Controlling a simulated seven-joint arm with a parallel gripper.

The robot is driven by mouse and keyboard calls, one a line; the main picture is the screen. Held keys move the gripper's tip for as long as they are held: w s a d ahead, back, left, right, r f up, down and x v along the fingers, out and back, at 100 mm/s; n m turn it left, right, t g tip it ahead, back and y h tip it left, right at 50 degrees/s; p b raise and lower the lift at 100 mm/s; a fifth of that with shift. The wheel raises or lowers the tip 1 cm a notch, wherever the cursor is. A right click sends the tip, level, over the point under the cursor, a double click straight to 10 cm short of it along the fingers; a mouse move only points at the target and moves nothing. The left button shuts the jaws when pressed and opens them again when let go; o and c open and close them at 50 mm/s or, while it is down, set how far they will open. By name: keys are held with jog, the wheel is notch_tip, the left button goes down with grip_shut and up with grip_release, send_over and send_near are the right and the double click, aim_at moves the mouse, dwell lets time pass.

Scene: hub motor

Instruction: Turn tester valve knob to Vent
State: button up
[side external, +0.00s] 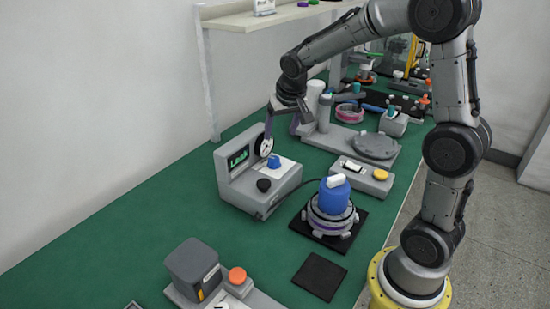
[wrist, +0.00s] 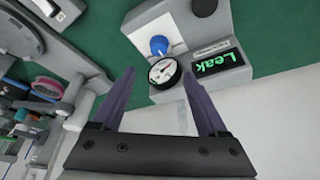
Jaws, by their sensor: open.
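The grey tester (side external: 250,185) stands on the green bench, with a lit screen (side external: 237,158) reading "Leak" in green. It has a round white gauge (side external: 264,146), a blue knob (side external: 273,161) on a white plate, and a black knob (side external: 263,185). Which knob is the valve knob, and any Vent mark, cannot be read. My gripper (side external: 281,125) is open and empty, above and behind the tester. In the wrist view, the gauge (wrist: 164,72) shows between my fingertips (wrist: 160,73), and the blue knob (wrist: 159,45) lies just beyond them, apart from the fingers.
A blue motor part (side external: 335,197) sits in a ringed fixture on a black mat right of the tester. A grey box with a yellow button (side external: 380,174) and a round grey plate stand (side external: 376,145) are behind it. A shelf (side external: 265,18) hangs on the wall.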

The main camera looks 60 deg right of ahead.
aim_at(274, 160)
jog(key=x, duration=1.4)
jog(key=shift+s, duration=0.15)
grip_shut()
